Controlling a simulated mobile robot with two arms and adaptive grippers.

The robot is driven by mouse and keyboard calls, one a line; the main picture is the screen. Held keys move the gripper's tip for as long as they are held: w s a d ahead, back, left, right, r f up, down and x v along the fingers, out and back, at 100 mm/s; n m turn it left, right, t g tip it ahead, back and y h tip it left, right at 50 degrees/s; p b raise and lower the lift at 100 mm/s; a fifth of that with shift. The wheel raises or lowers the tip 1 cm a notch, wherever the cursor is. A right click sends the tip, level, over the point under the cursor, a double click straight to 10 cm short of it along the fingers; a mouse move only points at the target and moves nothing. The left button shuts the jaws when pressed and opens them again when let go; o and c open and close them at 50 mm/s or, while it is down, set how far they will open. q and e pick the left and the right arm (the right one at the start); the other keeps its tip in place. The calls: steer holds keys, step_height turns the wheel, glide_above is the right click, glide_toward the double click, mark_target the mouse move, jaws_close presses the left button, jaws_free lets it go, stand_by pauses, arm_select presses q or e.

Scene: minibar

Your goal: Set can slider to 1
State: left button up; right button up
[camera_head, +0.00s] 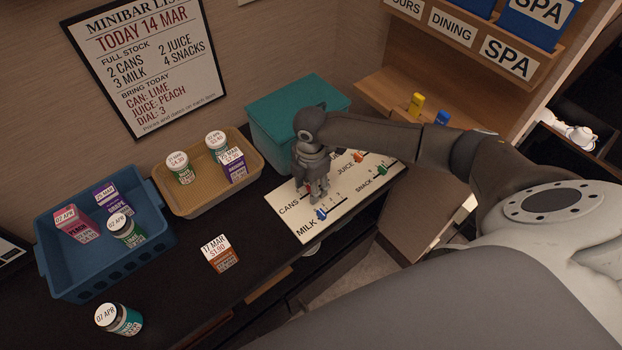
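The white slider panel (345,193) lies on the dark counter, with rows marked CANS, MILK, JUICE and SNACK. The arm from the right brings my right gripper (316,192) down over the CANS row. Its fingers point down and hide most of that row's scale and knob; a bit of red shows beside them. I cannot tell whether the fingers are closed on the can slider or just around it. The MILK row has a blue knob (321,213), JUICE an orange knob (358,157), SNACK a green knob (382,168). My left gripper is not in view.
A teal box (290,105) stands behind the panel. A tan tray (205,195) and a blue basket (75,270) hold labelled items. A framed minibar list (148,62) hangs behind.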

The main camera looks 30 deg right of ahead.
step_height(320, 180, up, 12)
stand_by(0.5)
stand_by(0.3)
